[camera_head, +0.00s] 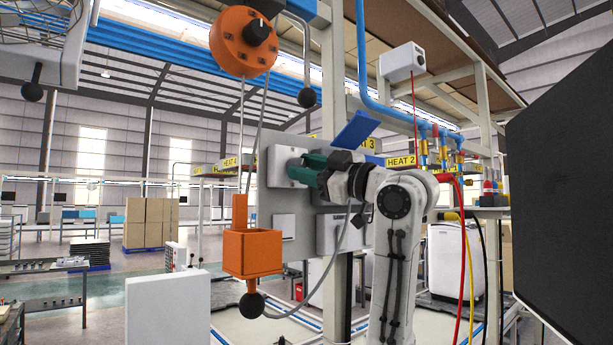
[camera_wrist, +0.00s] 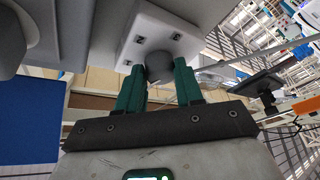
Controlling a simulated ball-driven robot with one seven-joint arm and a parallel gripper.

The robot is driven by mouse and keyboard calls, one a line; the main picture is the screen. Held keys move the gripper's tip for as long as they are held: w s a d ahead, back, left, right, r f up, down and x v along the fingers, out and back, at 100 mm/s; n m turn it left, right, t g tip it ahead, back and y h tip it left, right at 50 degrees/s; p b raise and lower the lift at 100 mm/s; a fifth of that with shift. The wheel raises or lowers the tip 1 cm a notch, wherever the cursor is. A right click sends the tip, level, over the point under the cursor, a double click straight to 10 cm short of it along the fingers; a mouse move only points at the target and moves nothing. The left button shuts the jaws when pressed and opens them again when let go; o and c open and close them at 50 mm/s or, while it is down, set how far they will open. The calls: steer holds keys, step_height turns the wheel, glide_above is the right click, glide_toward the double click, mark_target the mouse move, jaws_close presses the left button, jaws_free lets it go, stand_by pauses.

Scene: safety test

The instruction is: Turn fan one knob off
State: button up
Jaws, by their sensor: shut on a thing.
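My gripper (camera_head: 301,168) has teal fingers and reaches left to a pale box (camera_head: 278,166) on the grey panel. My gripper (camera_wrist: 158,72) is shut on the knob, one finger on each side. In the head view the fingers and the box hide the knob. No label reading fan one is legible, so I cannot tell from marks which knob this is.
An orange round housing (camera_head: 244,43) with a black knob and an orange box (camera_head: 252,252) hang left of the panel (camera_head: 300,232). A caged fan (camera_head: 35,22) is at top left. A HEAT 2 label (camera_head: 401,162) is behind my arm. A large dark panel (camera_head: 565,180) stands at right.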

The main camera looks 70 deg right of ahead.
steer(key=shift+r+n+g+y+b, duration=0.1)
steer(key=shift+n+g+y+b, duration=0.45)
steer(key=shift+n, duration=2.05)
steer(key=shift+y, duration=0.45)
steer(key=o, duration=1)
steer(key=shift+s, duration=0.1)
steer(key=b+v, duration=0.3)
steer(key=v, duration=0.7)
steer(key=shift+s+a, duration=0.1)
steer(key=shift+s, duration=0.2)
